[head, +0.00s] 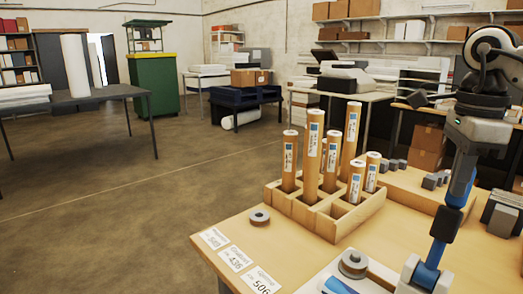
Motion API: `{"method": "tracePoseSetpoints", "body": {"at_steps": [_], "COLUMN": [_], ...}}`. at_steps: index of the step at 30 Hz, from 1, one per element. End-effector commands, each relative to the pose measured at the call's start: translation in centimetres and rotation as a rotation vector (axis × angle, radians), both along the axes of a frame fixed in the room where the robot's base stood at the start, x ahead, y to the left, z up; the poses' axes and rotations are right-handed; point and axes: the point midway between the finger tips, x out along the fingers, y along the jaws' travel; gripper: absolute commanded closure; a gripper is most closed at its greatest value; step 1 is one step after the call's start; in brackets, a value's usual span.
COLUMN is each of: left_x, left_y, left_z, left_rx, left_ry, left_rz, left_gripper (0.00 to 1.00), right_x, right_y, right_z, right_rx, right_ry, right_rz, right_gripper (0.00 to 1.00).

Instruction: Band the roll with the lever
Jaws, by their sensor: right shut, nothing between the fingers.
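My right gripper (443,226) comes down from the right, with a grey body, blue fingers and dark tips. It is shut and empty. Its tips are at the upper end of a blue lever-like part (431,263) beside a grey piece at the front right; I cannot tell whether they touch. Several brown cardboard rolls (312,155) with white and blue labels stand upright in a wooden compartment rack (335,222). A grey ring (260,216) lies on the table left of the rack. Another grey round piece (353,263) sits nearer, at the front. My left gripper is not in view.
White labels (239,259) lie along the left edge of the wooden table (222,226). Several small grey blocks (435,181) sit behind and right of the rack. Part of a blue piece (338,286) shows at the bottom edge. Floor is open to the left.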

Motion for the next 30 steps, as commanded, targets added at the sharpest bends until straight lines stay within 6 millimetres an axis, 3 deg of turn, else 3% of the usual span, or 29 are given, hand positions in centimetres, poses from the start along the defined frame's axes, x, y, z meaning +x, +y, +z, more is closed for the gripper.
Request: {"method": "tracePoseSetpoints", "body": {"at_steps": [8, 16, 30], "left_x": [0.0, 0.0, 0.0], "left_y": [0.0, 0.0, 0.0], "left_z": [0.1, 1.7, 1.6], "left_rx": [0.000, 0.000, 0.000], "left_ry": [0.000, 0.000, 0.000], "left_rz": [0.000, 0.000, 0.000], "left_gripper": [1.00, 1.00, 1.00], "right_x": [0.0, 1.1, 2.3], "right_y": [-0.1, -1.4, -2.7], "right_z": [0.0, 0.2, 0.0], "right_rx": [0.000, 0.000, -0.001], "right_ry": [0.000, 0.001, -0.002], "right_rz": [-0.001, -0.004, 0.000], "right_gripper": [1.00, 1.00, 1.00]}}
